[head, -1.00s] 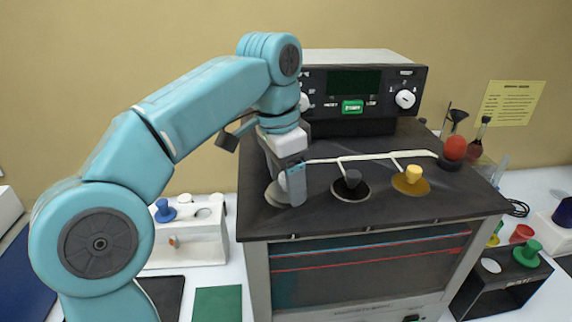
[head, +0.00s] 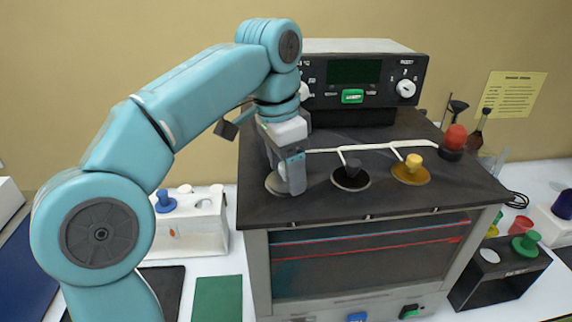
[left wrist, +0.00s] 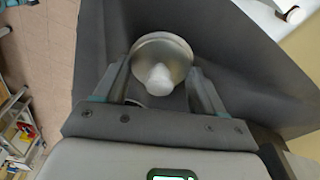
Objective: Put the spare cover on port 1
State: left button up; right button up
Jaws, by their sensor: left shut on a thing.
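My left gripper (head: 293,190) points down over the leftmost place on the dark top of the bath (head: 455,190). It is shut on a pale grey round cover with a whitish knob; the cover (left wrist: 172,48) sits between the fingers in the left wrist view. Its grey rim (head: 274,184) shows beside the fingers in the head view, at the level of the top. The fingers hide much of it, and I cannot tell whether it is fully seated. My right gripper is not in view.
A control unit (head: 364,80) stands behind the covers. A red-topped item (head: 455,139) is at the top's right edge. A white rack (head: 198,240) with a blue knob stands at left. A black stand (head: 500,273) with a green-knobbed cover is at right.

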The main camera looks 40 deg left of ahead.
pick_arm(q)
jog(key=shift+s+d, duration=0.1)
jog(key=shift+s, duration=0.05)
jog(key=o, duration=0.9)
jog(key=shift+o, duration=1.1)
jog(key=r, duration=0.6)
jog(key=shift+s+a+r, duration=0.15)
jog(key=shift+a+r, duration=0.05)
jog(key=shift+s+r, duration=0.15)
jog(key=shift+r, duration=0.25)
jog(key=shift+s, duration=0.1)
